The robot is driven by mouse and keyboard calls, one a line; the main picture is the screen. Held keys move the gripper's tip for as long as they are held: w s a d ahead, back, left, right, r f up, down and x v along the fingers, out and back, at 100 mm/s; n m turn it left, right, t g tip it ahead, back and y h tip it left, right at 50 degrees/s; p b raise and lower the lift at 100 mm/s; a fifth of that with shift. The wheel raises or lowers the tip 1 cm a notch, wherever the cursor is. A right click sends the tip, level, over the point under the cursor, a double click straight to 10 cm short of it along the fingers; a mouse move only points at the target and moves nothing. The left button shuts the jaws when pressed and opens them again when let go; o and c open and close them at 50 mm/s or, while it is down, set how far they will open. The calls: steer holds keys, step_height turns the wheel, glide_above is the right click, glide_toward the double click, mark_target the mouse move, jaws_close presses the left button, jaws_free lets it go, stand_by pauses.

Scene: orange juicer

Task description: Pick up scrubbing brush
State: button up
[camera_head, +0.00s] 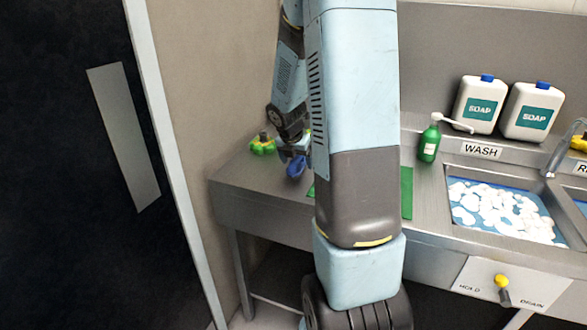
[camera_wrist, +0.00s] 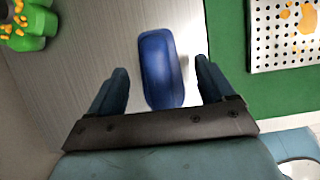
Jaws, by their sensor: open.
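The scrubbing brush, seen as a blue rounded oblong (camera_wrist: 162,70) in the wrist view, lies on the grey metal counter. My gripper (camera_wrist: 161,72) is open, with one finger on each side of the brush and a visible gap on both sides. Its bristles are not visible. In the head view the blue brush (camera_head: 297,167) shows just below my gripper (camera_head: 294,152), at the left part of the counter. My arm hides part of the area to its right.
A green and yellow object (camera_head: 262,145) stands left of the brush, near the wall. A green mat (camera_head: 406,192) lies to the right, bearing a perforated metal plate (camera_wrist: 276,58). A green soap bottle (camera_head: 429,143) and a sink of foamy water (camera_head: 500,212) are farther right.

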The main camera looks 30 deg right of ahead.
steer(key=shift+x, duration=1.05)
steer(key=shift+c, duration=0.3)
steer(key=c, duration=1.1)
